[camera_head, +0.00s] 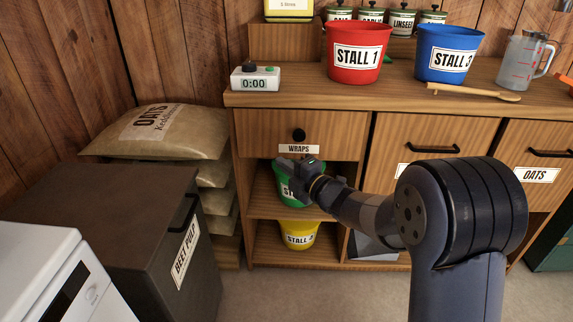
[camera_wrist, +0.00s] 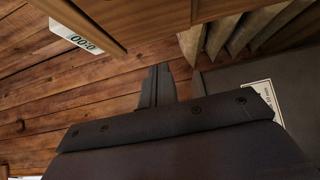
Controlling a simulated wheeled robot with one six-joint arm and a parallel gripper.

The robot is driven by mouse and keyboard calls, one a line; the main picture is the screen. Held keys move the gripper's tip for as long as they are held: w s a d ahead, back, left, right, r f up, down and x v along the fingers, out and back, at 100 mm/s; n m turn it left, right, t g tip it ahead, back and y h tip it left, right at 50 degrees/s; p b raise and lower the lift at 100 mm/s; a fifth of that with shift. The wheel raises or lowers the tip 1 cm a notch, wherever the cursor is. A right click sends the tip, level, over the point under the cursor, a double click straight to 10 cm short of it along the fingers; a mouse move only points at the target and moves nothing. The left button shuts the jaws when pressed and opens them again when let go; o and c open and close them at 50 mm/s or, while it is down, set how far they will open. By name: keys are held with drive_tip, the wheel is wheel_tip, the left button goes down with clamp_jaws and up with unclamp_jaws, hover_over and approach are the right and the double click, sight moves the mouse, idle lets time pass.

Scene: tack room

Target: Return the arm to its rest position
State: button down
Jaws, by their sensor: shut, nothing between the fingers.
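My arm reaches from the lower right toward the left in the head view. My gripper (camera_head: 282,163) is in front of the cabinet, just below the drawer labelled WRAPS (camera_head: 299,149) and in front of the green bucket (camera_head: 290,190) on the upper shelf. It hides part of that bucket. In the wrist view my gripper's fingers (camera_wrist: 158,75) are together with nothing between them. I cannot tell from the head view whether the gripper touches the bucket.
A red bucket (camera_head: 356,52), a blue bucket (camera_head: 446,55), a timer (camera_head: 255,78) and a wooden spoon (camera_head: 472,92) are on the counter. A yellow bucket (camera_head: 299,236) stands on the lower shelf. The BEET PULP bin (camera_head: 100,210) and oats sacks (camera_head: 165,130) stand left. Floor (camera_head: 320,290) is clear in front.

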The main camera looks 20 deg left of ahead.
drive_tip(key=shift+s+d, duration=0.15)
drive_tip(key=shift+d, duration=0.1)
drive_tip(key=shift+a, duration=0.1)
